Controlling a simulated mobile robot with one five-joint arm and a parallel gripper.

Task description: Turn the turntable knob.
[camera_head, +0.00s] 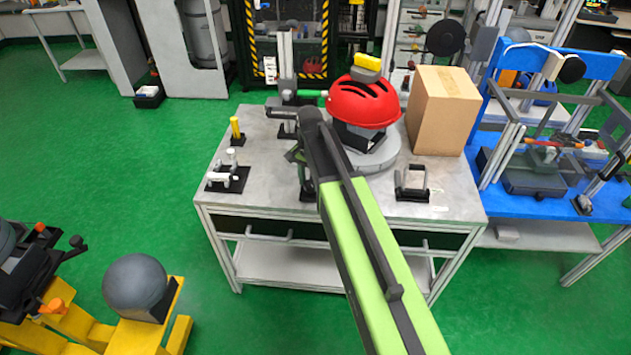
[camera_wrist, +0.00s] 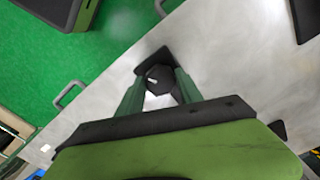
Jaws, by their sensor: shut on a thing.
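The turntable (camera_head: 378,160) is a round grey disc on the grey workbench. A red helmet (camera_head: 362,103) sits on it, on a dark support, with a yellow block on top. In the wrist view, the turntable knob (camera_wrist: 155,76) is a small black faceted knob with a light mark, above a dark base near the bench edge. My gripper (camera_wrist: 160,82) points down at it, with one green finger on each side, shut on the knob. In the head view my arm hides the knob and most of my gripper.
A cardboard box (camera_head: 443,108) stands right of the turntable. A yellow peg (camera_head: 236,129) and white fittings (camera_head: 228,174) are on the left of the bench, and a handle fixture (camera_head: 411,184) is at front right. A blue bench (camera_head: 535,190) adjoins on the right.

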